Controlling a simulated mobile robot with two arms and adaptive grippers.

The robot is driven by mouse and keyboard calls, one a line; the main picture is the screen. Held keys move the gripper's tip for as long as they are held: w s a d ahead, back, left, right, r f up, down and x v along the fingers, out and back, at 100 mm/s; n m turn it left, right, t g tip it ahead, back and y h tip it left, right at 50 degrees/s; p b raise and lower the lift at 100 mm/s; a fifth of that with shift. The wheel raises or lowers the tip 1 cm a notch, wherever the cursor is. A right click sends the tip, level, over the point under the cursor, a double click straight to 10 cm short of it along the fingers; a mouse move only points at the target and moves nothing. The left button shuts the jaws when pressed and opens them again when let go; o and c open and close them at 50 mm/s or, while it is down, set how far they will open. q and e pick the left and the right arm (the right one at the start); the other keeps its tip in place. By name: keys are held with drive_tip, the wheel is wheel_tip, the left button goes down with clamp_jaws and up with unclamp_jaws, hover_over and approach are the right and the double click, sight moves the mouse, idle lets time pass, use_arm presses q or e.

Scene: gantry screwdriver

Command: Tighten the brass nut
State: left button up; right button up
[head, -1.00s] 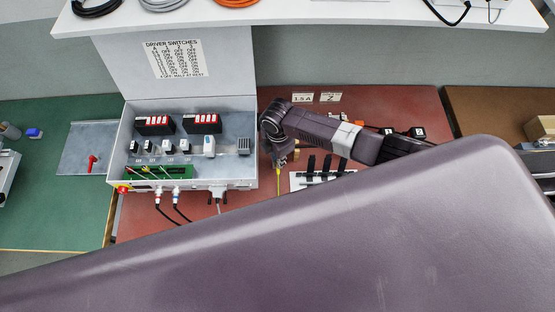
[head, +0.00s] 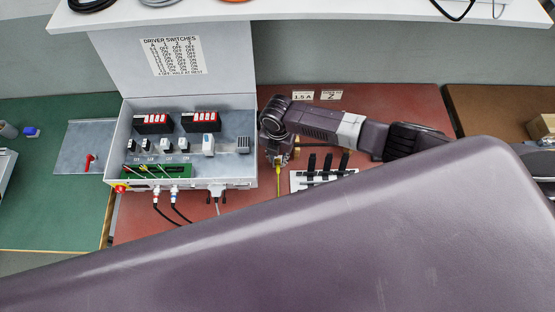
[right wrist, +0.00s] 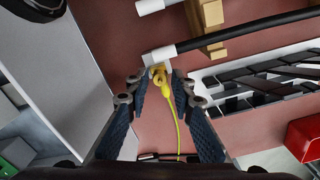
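My right gripper (head: 279,160) points down just right of the grey control box in the head view. In the right wrist view the two fingers of my right gripper (right wrist: 160,80) stand apart. A yellow looped fitting on a yellow cord (right wrist: 161,78) shows between and beyond the fingertips; I cannot tell whether they touch it. The yellow cord also shows below the gripper in the head view (head: 278,180). I cannot make out a brass nut for certain. My left gripper is not in view.
The open grey control box (head: 248,115) stands left of my right gripper. A black rod with a white end (right wrist: 250,38) and a wooden support (right wrist: 210,22) lie close by. A white rack with black slots (head: 298,182) is to the right. My own purple link hides the front.

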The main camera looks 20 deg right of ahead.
drive_tip(key=n+b, duration=0.1)
drive_tip(key=n, duration=0.3)
drive_tip(key=shift+f, duration=0.1)
drive_tip(key=n+b, duration=0.1)
drive_tip(key=n, duration=0.2)
drive_tip(key=shift+n, duration=0.4)
drive_tip(key=n+b, duration=0.1)
drive_tip(key=n, duration=0.2)
drive_tip(key=shift+b, duration=0.4)
drive_tip(key=n+b, duration=0.1)
drive_tip(key=n, duration=0.2)
drive_tip(key=shift+n, duration=0.9)
drive_tip(key=shift+c, duration=0.4)
